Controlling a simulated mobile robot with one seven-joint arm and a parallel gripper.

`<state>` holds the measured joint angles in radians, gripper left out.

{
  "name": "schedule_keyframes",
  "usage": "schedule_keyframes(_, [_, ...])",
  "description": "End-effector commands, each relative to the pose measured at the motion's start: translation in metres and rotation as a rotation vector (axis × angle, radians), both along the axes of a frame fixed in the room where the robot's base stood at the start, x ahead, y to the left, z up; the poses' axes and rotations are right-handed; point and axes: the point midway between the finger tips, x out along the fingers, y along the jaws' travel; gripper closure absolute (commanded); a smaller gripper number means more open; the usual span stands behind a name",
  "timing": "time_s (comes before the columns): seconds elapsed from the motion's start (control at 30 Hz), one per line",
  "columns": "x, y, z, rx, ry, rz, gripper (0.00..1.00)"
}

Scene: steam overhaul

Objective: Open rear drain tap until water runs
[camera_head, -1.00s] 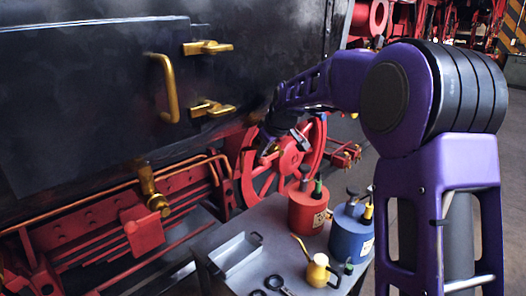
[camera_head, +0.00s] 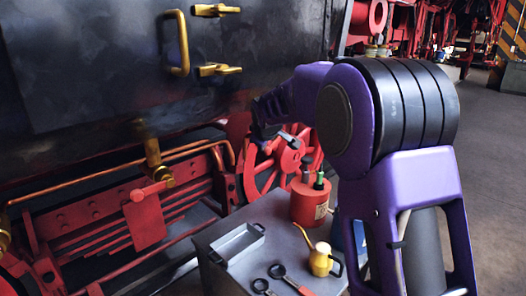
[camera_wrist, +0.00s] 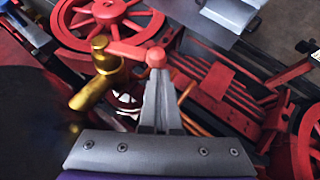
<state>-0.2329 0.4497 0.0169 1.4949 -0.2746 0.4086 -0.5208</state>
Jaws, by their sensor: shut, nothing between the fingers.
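A brass drain tap (camera_wrist: 100,72) shows close in the wrist view. Its red lever (camera_wrist: 128,50) points right and ends in a round red knob (camera_wrist: 156,57). My gripper (camera_wrist: 160,78) is shut and empty, its fingertips at or just below the knob in the picture; I cannot tell if they touch. I see no water at the tap. In the head view my gripper (camera_head: 265,142) is small and dark, in front of a red wheel. A brass tap (camera_head: 154,160) with a red lever (camera_head: 148,191) hangs below the dark boiler side, left of it; I cannot tell if it is the same tap.
A grey table (camera_head: 225,277) stands below my arm with a tray (camera_head: 238,244), a red can (camera_head: 309,203), a yellow oil can (camera_head: 320,259) and tools. Red wheels (camera_wrist: 108,12) and red bars (camera_wrist: 215,85) surround the tap. Floor is open at right.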

Motion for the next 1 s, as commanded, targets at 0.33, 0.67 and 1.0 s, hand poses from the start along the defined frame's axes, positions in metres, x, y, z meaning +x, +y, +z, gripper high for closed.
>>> schedule_keyframes(0.33, [0.001, -0.003, -0.022, 0.000, 0.004, -0.002, 1.00])
schedule_keyframes(0.67, [0.003, -0.004, -0.029, 0.000, 0.004, -0.002, 1.00])
schedule_keyframes(1.0, [0.003, -0.004, -0.029, 0.001, 0.003, -0.002, 1.00])
